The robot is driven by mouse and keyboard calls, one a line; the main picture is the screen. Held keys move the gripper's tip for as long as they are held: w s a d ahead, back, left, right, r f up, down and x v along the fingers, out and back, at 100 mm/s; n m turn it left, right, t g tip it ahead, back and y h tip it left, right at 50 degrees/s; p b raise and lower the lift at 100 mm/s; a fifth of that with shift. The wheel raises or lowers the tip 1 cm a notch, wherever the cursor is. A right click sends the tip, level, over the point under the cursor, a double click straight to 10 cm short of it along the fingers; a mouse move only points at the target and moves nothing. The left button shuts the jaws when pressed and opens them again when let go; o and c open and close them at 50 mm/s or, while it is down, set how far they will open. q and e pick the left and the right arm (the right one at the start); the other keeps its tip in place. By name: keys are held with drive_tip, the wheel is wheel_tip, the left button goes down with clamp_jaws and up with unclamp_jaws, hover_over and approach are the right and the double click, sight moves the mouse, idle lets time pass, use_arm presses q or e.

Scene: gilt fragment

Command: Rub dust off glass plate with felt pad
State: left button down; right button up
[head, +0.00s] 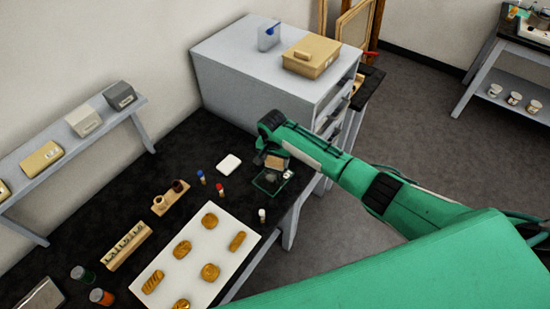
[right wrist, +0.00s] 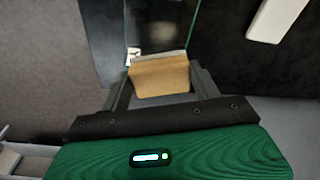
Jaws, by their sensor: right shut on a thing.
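My right gripper (head: 272,168) is over the dark table near its right edge and is shut on the felt pad. The pad is a tan block (head: 276,162) with a grey layer along its far edge; it sits between both fingers in the right wrist view (right wrist: 160,76). The glass plate (head: 266,185) is a clear pane with greenish edges, at the pad; it extends beyond the pad in the right wrist view (right wrist: 162,22). I cannot tell whether pad and glass touch. Dust cannot be made out. My left gripper is not in view.
A white square (head: 229,163) lies left of the gripper. Small bottles with blue (head: 201,177), red (head: 220,189) and white (head: 262,215) parts stand nearby. A white board (head: 207,250) with several gilt pieces lies in front. A grey cabinet (head: 245,85) stands behind.

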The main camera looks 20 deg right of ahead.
drive_tip(key=shift+r+p, duration=0.45)
drive_tip(key=shift+r, duration=0.3)
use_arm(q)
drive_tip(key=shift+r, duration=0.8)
use_arm(e)
drive_tip(key=shift+f, duration=0.1)
drive_tip(key=shift+r, duration=1.55)
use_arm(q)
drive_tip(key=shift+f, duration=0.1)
use_arm(e)
drive_tip(key=shift+f, duration=0.1)
